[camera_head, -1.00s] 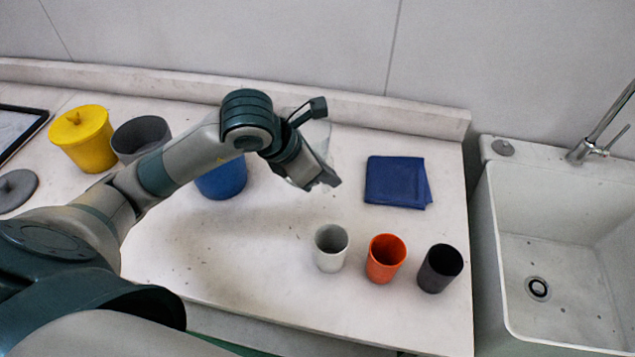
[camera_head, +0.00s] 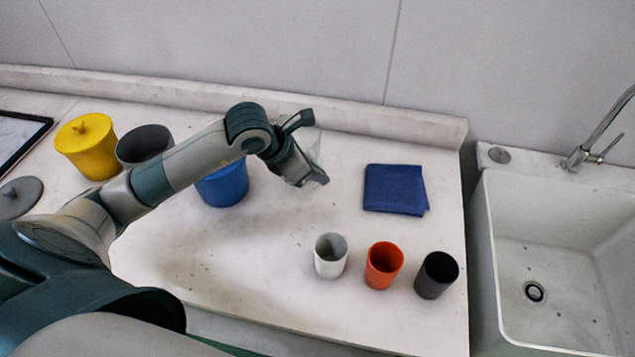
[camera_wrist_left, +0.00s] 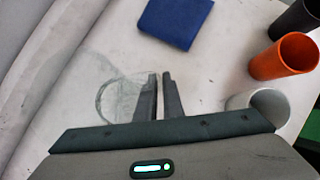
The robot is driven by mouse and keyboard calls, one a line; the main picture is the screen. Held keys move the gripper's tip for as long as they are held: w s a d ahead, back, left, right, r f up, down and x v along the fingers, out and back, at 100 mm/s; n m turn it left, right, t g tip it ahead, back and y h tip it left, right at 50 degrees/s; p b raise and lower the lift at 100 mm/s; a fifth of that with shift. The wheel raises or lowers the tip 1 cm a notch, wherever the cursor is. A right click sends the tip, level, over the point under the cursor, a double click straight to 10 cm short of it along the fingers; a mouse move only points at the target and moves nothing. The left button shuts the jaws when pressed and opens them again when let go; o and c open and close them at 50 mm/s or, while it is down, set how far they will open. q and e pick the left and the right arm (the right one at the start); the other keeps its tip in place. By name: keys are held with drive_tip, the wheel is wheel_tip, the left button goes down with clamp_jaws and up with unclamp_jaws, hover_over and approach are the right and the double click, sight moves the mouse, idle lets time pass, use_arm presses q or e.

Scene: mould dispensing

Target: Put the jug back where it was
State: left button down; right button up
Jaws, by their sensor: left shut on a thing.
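The jug is clear and see-through; in the head view the jug (camera_head: 313,150) shows behind my left gripper (camera_head: 318,178), over the middle of the counter. In the left wrist view the jug (camera_wrist_left: 112,95) lies to the left of the two fingers, with its round rim visible. My left gripper (camera_wrist_left: 160,95) is shut on the jug, apparently by its handle, which is mostly hidden between the fingers. I cannot tell whether the jug touches the counter. My right gripper is not in view.
White (camera_head: 330,256), orange (camera_head: 384,265) and dark grey (camera_head: 436,275) cups stand at the counter's front right. A folded blue cloth (camera_head: 394,188) lies behind them. A blue container (camera_head: 224,186), grey pot (camera_head: 144,144) and yellow lidded pot (camera_head: 87,145) stand left. A sink (camera_head: 560,260) is at right.

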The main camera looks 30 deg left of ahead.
sight(317, 188)
use_arm(q)
wheel_tip(317, 188, down, 3)
drive_tip(key=shift+r+p, duration=0.15)
drive_tip(key=shift+p, duration=0.55)
drive_tip(key=shift+f, duration=0.45)
drive_tip(key=c, duration=1.9)
unclamp_jaws()
